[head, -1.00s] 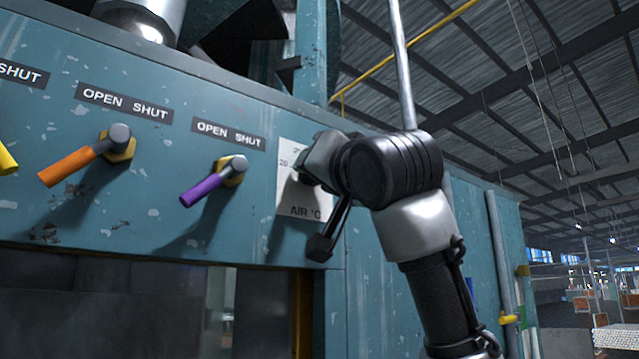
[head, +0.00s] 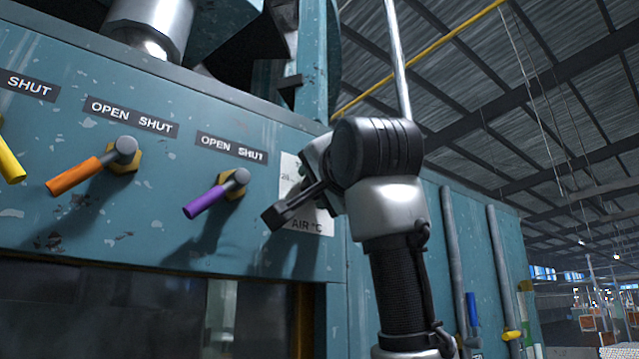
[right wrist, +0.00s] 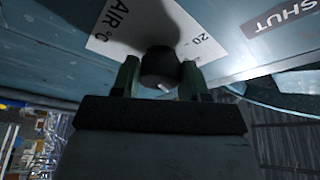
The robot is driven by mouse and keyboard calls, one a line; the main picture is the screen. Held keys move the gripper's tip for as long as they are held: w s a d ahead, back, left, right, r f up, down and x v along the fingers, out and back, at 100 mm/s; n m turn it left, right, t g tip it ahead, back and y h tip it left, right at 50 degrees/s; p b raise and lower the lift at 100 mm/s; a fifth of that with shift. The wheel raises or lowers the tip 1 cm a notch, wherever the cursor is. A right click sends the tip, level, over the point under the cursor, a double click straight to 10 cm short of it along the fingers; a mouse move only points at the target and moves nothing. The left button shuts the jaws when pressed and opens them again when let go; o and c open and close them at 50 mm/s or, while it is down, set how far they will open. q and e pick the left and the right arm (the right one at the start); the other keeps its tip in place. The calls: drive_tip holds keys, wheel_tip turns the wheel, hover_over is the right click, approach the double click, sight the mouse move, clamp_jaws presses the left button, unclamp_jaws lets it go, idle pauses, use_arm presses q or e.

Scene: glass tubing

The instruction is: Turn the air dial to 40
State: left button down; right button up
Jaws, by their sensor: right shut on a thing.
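The air dial is a dark round knob (right wrist: 160,68) on a white plate (head: 289,166) marked "AIR °C" on the teal panel. In the right wrist view the plate (right wrist: 113,42) shows the number 20 to the right of the knob. My right gripper (right wrist: 160,78) has one finger on each side of the knob and is shut on it. A small white mark shows on the knob's near side; I cannot tell which number it points to. In the head view my right gripper (head: 312,180) and wrist cover the knob and much of the scale. My left gripper is not in view.
Orange (head: 75,176), purple (head: 205,200) and yellow (head: 10,155) valve handles stick out of the panel left of the dial, under OPEN/SHUT labels. Vertical pipes (head: 450,250) run along the panel to the right. A hall opens beyond.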

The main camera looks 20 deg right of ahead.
idle(0.3)
drive_tip(key=o, duration=0.9)
drive_tip(key=shift+d, duration=0.1)
drive_tip(key=shift+s, duration=0.1)
drive_tip(key=s+b, duration=0.1)
drive_tip(key=s, duration=0.2)
drive_tip(key=s+f+b, duration=0.1)
drive_tip(key=s+b, duration=0.1)
drive_tip(key=s, duration=0.2)
drive_tip(key=s+f+b, duration=0.1)
drive_tip(key=s+b, duration=0.1)
drive_tip(key=s, duration=0.1)
drive_tip(key=shift+s+d, duration=0.15)
drive_tip(key=shift+s, duration=0.1)
